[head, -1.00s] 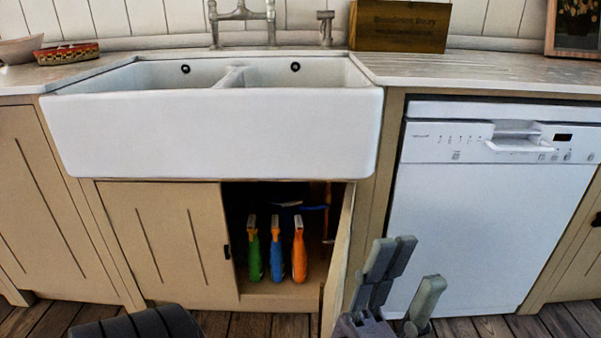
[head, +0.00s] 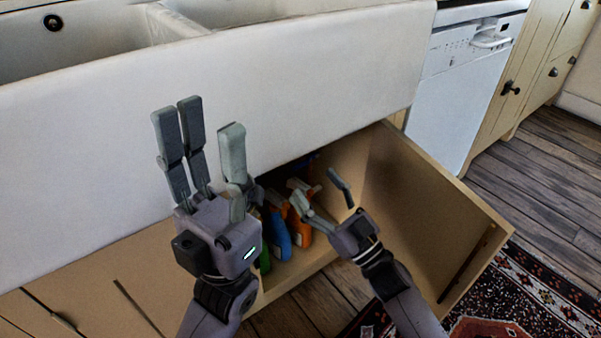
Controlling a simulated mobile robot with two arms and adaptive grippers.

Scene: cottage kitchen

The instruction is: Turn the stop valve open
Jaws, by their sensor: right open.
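I cannot make out the stop valve for certain. A small dark blue part (head: 306,163) shows deep in the open cupboard under the sink, too small to tell what it is. My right gripper (head: 314,180) is open and empty at the cupboard opening, in front of the spray bottles, and hides part of the inside. My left gripper (head: 205,118) is open and empty, raised with its fingers up in front of the white sink (head: 90,150). It covers the left part of the opening.
Green (head: 265,257), blue (head: 278,235) and orange (head: 298,225) spray bottles stand inside the cupboard, close to my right gripper. The open cupboard door (head: 425,215) sticks out on the right. A patterned rug (head: 545,300) and wooden floor lie beyond it.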

